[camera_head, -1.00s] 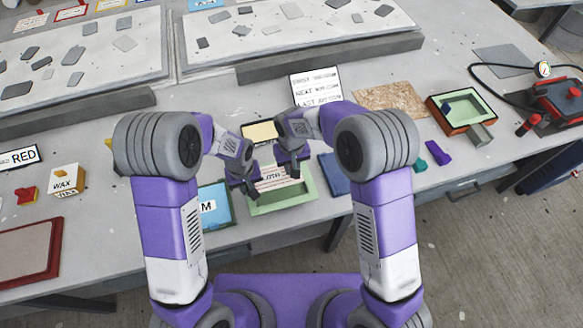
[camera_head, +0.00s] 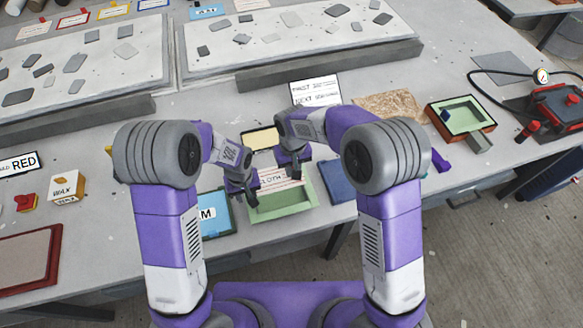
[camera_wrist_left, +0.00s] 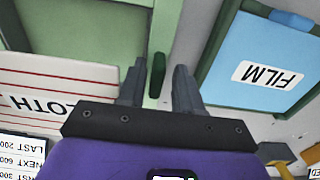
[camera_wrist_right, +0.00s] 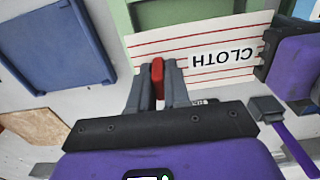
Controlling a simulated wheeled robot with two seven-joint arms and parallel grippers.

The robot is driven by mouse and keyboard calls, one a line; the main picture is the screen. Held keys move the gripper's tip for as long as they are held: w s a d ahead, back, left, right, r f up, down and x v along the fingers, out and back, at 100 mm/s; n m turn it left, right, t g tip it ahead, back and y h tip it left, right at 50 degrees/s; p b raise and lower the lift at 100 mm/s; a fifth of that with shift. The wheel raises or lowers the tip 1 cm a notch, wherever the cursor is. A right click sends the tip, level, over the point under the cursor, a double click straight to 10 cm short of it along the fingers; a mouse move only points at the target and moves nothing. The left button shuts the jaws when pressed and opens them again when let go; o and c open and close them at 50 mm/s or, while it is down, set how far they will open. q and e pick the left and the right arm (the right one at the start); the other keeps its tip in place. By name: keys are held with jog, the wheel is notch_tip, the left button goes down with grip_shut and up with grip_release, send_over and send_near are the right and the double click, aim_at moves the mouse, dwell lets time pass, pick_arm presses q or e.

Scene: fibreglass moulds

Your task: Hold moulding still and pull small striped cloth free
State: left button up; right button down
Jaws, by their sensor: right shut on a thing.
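The green moulding (camera_head: 283,208) is an open tray at the table's front edge. The small striped cloth (camera_head: 281,178), white with red lines and marked CLOTH, lies at its far side. It shows in the right wrist view (camera_wrist_right: 165,48) too. My right gripper (camera_wrist_right: 157,66) is shut on the cloth's red tab (camera_wrist_right: 157,72). My left gripper (camera_wrist_left: 159,68) is at the moulding's left side. Its fingers stand apart around a dark green tab (camera_wrist_left: 157,76), with visible gaps. The cloth's far edge is partly hidden by my right gripper in the head view.
A blue FILM tray (camera_head: 215,213) stands close left of the moulding, and a dark blue tray (camera_head: 338,180) close right. Behind are a cream block (camera_head: 262,139) and a printed board (camera_head: 316,91). A chipboard sheet (camera_head: 392,105) lies to the right.

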pick_arm(q)
jog(key=shift+w+d+r, duration=0.1)
jog(key=shift+w+d, duration=0.05)
jog(key=shift+d, duration=0.25)
pick_arm(e)
jog(key=shift+s+a, duration=0.15)
jog(key=shift+a, duration=0.3)
pick_arm(q)
jog(key=shift+r, duration=0.5)
pick_arm(e)
jog(key=c, duration=1.9)
grip_release()
jog(key=shift+d, duration=0.1)
pick_arm(q)
jog(key=r, duration=1.1)
jog(key=shift+a, duration=0.25)
pick_arm(e)
jog(key=shift+d, duration=0.1)
grip_shut()
